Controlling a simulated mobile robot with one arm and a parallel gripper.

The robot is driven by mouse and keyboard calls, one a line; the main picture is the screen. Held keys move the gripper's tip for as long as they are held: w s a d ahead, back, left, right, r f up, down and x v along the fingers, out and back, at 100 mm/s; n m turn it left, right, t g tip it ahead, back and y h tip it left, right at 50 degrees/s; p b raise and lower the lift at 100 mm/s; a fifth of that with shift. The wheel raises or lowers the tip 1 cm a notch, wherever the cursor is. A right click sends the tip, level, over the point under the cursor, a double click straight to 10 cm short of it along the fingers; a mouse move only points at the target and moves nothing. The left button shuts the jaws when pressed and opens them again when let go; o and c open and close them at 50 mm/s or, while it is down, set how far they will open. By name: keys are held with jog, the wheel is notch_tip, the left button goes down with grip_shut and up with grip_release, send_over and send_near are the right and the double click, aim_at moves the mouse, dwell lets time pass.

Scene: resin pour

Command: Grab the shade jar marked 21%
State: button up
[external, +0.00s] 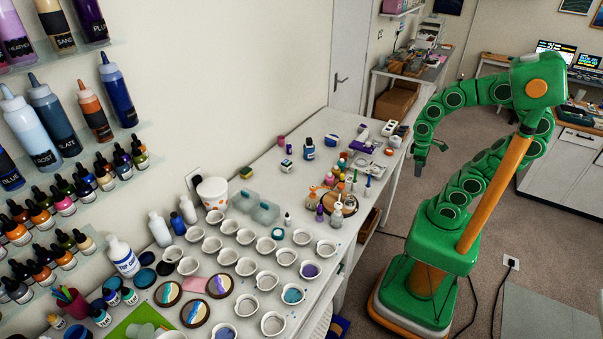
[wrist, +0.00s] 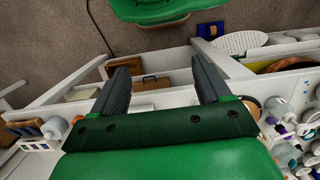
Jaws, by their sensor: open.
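No label reading 21% is legible in either view, so I cannot tell which container is the shade jar. Small dark containers with pale labels stand on the far half of the long white table, among them a blue one (external: 308,149) and a smaller one (external: 286,164). My gripper (external: 431,158) hangs in the air beyond the table's right edge, apart from these containers. In the wrist view my gripper (wrist: 160,65) has its two dark fingers spread, with nothing between them.
Many white cups (external: 246,236) crowd the near half of the long table (external: 262,160). A round wooden board (external: 350,206) with pump bottles stands at its right edge. Bottle shelves (external: 120,143) line the left wall. Grey floor (external: 395,215) is open between table and base.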

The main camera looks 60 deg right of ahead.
jog(key=w+a+r+m+t+y, duration=0.1)
jog(key=w+a+m+t+y, duration=0.2)
jog(key=w+a+m, duration=0.7)
jog(key=w+a+m+t+y, duration=0.15)
jog(key=w+a+t, duration=0.35)
jog(key=w, duration=1.1)
jog(key=w+a+r+m+t+y, duration=0.15)
jog(key=w+a+m+y, duration=0.25)
jog(key=w+a, duration=0.7)
jog(key=m+t+h, duration=0.6)
jog(key=m, duration=0.9)
send_over(289, 165)
jog(key=s+a, duration=0.6)
notch_tip(289, 165, down, 10)
jog(key=w+d+f+m+h, duration=0.1)
jog(key=f+m, duration=0.1)
jog(key=d+f+m+h, duration=0.1)
jog(key=d+f+m, duration=0.1)
jog(key=w+d+f+m+h, duration=0.1)
jog(key=d+f+m, duration=0.1)
jog(key=shift+w+d, duration=0.25)
jog(key=shift+w, duration=0.05)
jog(key=shift+d+f+h, duration=0.2)
jog(key=shift+d+h, duration=0.05)
jog(key=shift+w+d+f+m, duration=0.15)
jog(key=shift+w+f+m, duration=0.05)
jog(key=shift+w+m, duration=0.1)
jog(key=shift+x, duration=3.6)
